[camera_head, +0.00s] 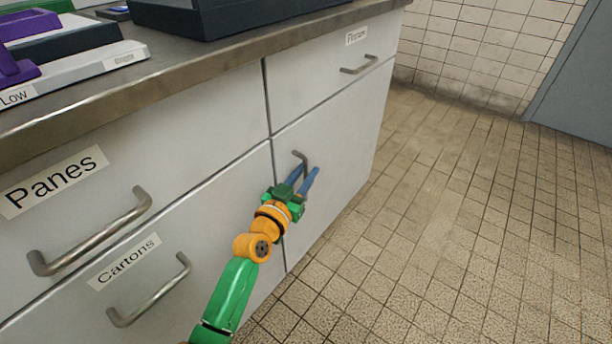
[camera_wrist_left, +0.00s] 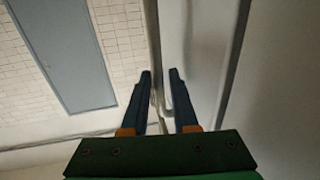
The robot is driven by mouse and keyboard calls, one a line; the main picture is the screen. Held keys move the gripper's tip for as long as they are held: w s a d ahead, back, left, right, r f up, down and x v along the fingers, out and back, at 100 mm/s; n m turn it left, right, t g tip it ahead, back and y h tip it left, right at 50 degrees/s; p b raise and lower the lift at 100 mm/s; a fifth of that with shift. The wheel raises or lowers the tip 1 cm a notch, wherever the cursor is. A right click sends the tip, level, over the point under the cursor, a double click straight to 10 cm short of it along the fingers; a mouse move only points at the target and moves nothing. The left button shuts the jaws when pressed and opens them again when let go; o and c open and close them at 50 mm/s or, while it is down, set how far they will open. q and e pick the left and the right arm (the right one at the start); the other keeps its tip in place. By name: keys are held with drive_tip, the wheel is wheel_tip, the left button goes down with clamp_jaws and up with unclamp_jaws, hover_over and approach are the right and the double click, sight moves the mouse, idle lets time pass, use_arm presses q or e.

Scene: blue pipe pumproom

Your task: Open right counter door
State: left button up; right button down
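The right counter door (camera_head: 345,140) is the plain pale panel at the lower right of the counter, and it looks shut. Its metal handle (camera_head: 300,155) shows only at its upper end in the head view; my gripper hides the rest. My left gripper (camera_head: 305,172) is at this handle with its two blue fingers apart. In the left wrist view, the fingers (camera_wrist_left: 160,76) stand open, with the handle (camera_wrist_left: 167,95) showing in the gap between them. I cannot tell whether a finger touches it. My right gripper is in neither view.
A drawer with a metal handle (camera_head: 358,66) is above the door. Drawers labelled Panes (camera_head: 55,180) and Cartons (camera_head: 125,260) are to the left. Trays and a dark box (camera_head: 225,14) stand on the countertop. The tiled floor (camera_head: 430,200) to the right is clear.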

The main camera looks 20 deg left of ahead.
use_arm(q)
clamp_jaws()
idle(1.4)
